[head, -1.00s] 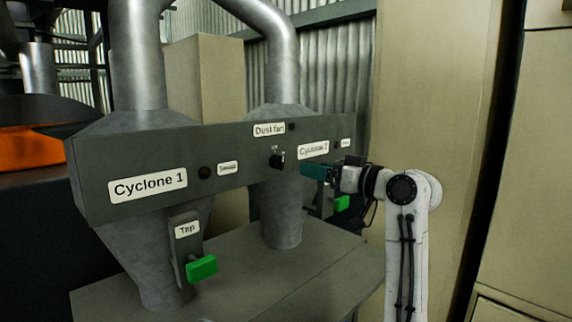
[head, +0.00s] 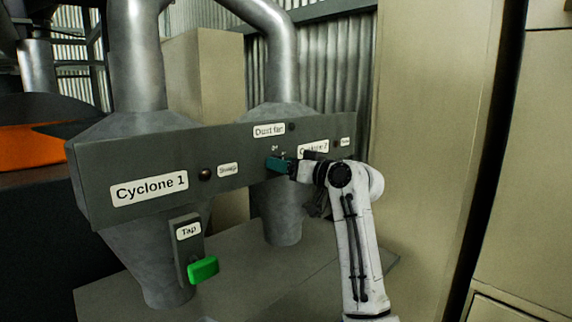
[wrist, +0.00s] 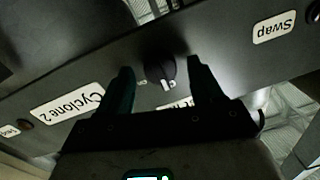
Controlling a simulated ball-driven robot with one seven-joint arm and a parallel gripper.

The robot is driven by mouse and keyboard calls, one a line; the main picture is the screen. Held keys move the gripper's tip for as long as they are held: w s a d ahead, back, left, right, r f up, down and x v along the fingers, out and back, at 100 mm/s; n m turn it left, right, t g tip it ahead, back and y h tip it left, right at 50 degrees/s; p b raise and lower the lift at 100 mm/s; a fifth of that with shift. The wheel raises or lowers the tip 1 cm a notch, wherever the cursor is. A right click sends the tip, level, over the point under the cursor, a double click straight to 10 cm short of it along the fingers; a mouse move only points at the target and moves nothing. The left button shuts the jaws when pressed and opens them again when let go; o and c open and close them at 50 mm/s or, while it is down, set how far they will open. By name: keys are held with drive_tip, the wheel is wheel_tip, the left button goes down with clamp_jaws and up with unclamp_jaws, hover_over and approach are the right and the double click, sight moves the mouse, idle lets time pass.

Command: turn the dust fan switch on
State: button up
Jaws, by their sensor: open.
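The dust fan switch is a small black rotary knob (wrist: 158,68) on the grey panel (head: 98,170). In the wrist view, my gripper (head: 277,164) is open with one finger on each side of the knob. I cannot tell whether the fingers touch it. Small pale marks show by the knob's lower edge, too small to read surely. In the head view, the teal fingers hide the knob, below the "Dust fan" label (head: 269,130). In the wrist view, the gripper's body partly covers that label.
The panel carries "Cyclone 1" (head: 149,188) and "Cyclone 2" (head: 313,149) labels and several small round lamps. A green tap handle (head: 203,268) hangs below on the left. Metal cyclones and pipes (head: 268,50) stand behind. A beige cabinet (head: 430,100) is at right.

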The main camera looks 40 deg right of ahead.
drive_tip(key=shift+c, duration=0.3)
drive_tip(key=c, duration=1)
drive_tip(key=m+p, duration=0.7)
drive_tip(key=m, duration=0.5)
drive_tip(key=shift+t+p, duration=0.35)
drive_tip(key=shift+t, duration=0.05)
drive_tip(key=shift+f+m, duration=0.1)
drive_tip(key=shift+m, duration=0.2)
drive_tip(key=o, duration=1.1)
drive_tip(key=shift+c, duration=0.2)
